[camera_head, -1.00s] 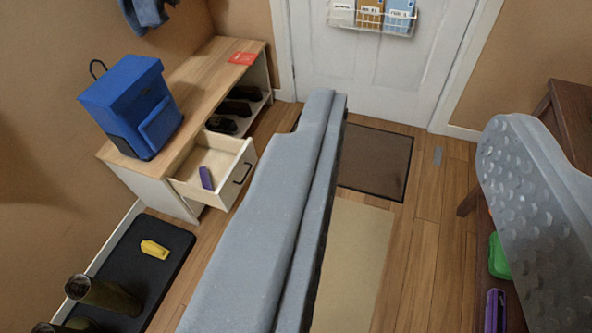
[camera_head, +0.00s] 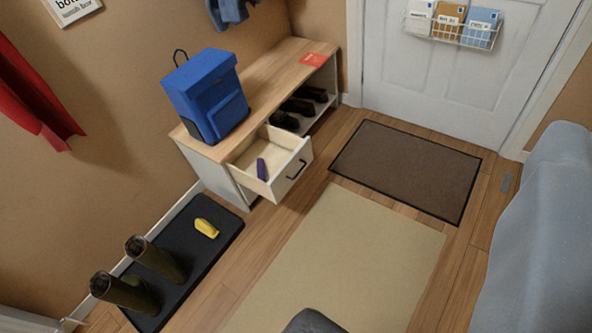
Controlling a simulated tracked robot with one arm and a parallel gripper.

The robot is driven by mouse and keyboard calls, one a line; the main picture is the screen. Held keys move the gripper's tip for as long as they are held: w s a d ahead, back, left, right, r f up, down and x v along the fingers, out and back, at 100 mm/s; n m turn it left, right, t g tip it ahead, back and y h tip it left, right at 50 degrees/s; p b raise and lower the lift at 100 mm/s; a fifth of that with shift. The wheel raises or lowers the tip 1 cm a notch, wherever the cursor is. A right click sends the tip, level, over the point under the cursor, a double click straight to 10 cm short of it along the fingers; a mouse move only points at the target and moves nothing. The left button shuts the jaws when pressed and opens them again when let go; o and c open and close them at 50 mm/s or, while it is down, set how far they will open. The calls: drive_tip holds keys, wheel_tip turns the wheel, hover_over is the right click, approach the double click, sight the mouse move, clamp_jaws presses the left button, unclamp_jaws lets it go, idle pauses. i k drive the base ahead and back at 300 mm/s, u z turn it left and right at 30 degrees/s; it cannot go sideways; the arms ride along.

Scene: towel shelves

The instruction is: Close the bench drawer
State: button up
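The bench drawer (camera_head: 289,172) is pulled out from the front of the wooden bench (camera_head: 262,93). It has a white front with a dark handle (camera_head: 296,169), and a purple object (camera_head: 262,169) lies inside it. A dark rounded shape, possibly also mine, shows at the bottom edge. My fingertips cannot be made out, and nothing of mine touches the drawer.
A blue bag (camera_head: 207,95) and a red card (camera_head: 314,59) sit on the bench, with dark shoes (camera_head: 302,107) below. Boots (camera_head: 155,260) and a yellow object (camera_head: 206,228) are on a black tray (camera_head: 215,247). A beige rug (camera_head: 340,260) and brown mat (camera_head: 405,170) leave clear floor.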

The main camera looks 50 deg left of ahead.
sight(286, 155)
drive_tip(key=u, duration=0.05)
drive_tip(key=i, duration=1.3)
drive_tip(key=u, duration=1.45)
